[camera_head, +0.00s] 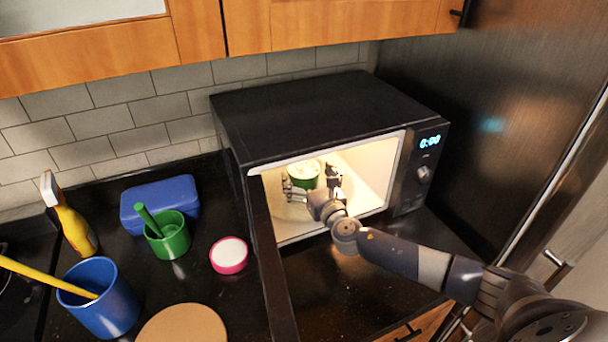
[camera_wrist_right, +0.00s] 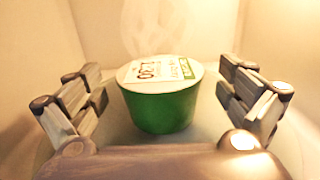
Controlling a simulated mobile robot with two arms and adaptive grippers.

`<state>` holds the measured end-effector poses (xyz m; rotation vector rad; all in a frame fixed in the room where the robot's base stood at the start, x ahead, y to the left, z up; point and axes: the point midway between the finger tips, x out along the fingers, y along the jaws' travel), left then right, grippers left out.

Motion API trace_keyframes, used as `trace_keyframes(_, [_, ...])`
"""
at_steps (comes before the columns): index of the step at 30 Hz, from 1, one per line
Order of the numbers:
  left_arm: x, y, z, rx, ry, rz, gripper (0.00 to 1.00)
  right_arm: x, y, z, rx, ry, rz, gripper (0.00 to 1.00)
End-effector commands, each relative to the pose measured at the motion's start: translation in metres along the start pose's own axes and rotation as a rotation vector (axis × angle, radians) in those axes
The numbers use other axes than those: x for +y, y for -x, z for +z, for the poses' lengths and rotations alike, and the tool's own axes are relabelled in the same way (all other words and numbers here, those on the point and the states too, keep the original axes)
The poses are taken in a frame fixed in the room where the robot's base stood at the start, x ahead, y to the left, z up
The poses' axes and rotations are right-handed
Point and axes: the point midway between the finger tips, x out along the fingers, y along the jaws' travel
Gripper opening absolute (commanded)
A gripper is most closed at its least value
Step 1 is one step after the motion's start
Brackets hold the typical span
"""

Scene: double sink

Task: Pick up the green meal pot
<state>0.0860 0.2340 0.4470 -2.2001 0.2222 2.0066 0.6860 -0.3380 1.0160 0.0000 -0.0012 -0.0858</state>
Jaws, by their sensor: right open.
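The green meal pot (camera_head: 304,181) stands upright inside the lit microwave, with a pale printed lid. In the right wrist view the pot (camera_wrist_right: 158,108) sits centrally ahead, with faint steam above its lid. My right gripper (camera_head: 312,180) reaches into the microwave through its open front. Its fingers (camera_wrist_right: 162,95) are spread wide on either side of the pot, with visible gaps between them and the pot. My left gripper is in neither view.
The black microwave (camera_head: 320,105) has its door (camera_head: 270,265) swung open toward me. On the counter to its left are a green cup (camera_head: 168,240), a blue cup (camera_head: 103,305), a pink-rimmed pot (camera_head: 229,255), a blue box (camera_head: 160,200), a spray bottle (camera_head: 72,225) and a round board (camera_head: 183,325).

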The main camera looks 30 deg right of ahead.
Motion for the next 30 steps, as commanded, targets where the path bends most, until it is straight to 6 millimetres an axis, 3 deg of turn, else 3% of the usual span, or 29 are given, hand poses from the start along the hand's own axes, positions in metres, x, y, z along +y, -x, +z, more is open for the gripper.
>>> trace_keyframes(6, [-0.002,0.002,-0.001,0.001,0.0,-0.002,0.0,0.0,-0.02,0.0,0.0,0.0,0.0,0.96])
trace_keyframes(14, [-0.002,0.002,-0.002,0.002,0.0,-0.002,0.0,0.0,-0.021,-0.001,0.001,0.0,0.0,0.96])
trace_keyframes(22, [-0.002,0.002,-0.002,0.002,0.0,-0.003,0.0,0.0,-0.021,0.0,0.001,0.0,0.0,0.38])
trace_keyframes(30, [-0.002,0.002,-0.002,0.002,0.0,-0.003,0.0,0.0,-0.022,0.001,-0.002,0.0,-0.001,0.38])
